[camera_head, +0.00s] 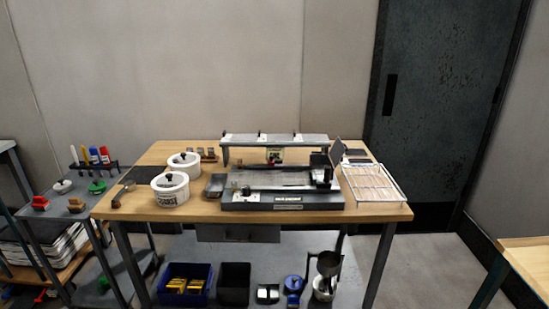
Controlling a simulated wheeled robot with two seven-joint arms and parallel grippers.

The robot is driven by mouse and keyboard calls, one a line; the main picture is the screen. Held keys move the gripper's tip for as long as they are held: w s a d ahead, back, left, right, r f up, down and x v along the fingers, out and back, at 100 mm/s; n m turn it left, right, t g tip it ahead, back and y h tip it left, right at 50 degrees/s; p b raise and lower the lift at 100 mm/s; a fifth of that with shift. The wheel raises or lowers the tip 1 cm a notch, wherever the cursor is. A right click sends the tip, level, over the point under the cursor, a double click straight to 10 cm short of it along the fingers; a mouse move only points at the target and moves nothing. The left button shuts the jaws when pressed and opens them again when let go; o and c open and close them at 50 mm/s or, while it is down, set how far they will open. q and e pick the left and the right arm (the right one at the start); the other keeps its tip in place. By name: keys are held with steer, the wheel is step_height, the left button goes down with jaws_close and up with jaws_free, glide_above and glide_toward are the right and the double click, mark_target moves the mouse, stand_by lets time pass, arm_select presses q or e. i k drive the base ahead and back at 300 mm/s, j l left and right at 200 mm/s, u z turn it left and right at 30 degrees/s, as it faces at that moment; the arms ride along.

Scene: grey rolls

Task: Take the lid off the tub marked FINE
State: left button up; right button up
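Two white round tubs stand at the left of the wooden workbench (225,152). The front tub (171,197) has dark lettering on its side, too small for me to read. The back tub (191,170) is partly hidden behind the front one, and I see no readable marking on it. Each tub appears to have a pale lid with a dark knob: the front lid (164,182) and the back lid (178,160). I cannot tell which tub is marked FINE. Neither of my grippers is in view.
A dark grey machine (282,201) sits in the middle of the bench, with a raised grey shelf unit (240,140) behind it. A wire rack (372,184) lies at the right. A grey side table (62,207) with several small items stands at the left. Bins (235,284) sit below.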

mark_target(186, 159)
steer(key=k+j+u, duration=0.5)
steer(key=j, duration=0.2)
steer(key=i+j+z, duration=0.2)
steer(key=z, duration=0.3)
steer(key=i+j+z, duration=0.1)
steer(key=j+z, duration=0.35)
steer(key=i+j+z, duration=0.25)
steer(key=j, duration=1.15)
steer(key=j+z, duration=0.3)
steer(key=j, duration=2.4)
steer(key=k, duration=0.05)
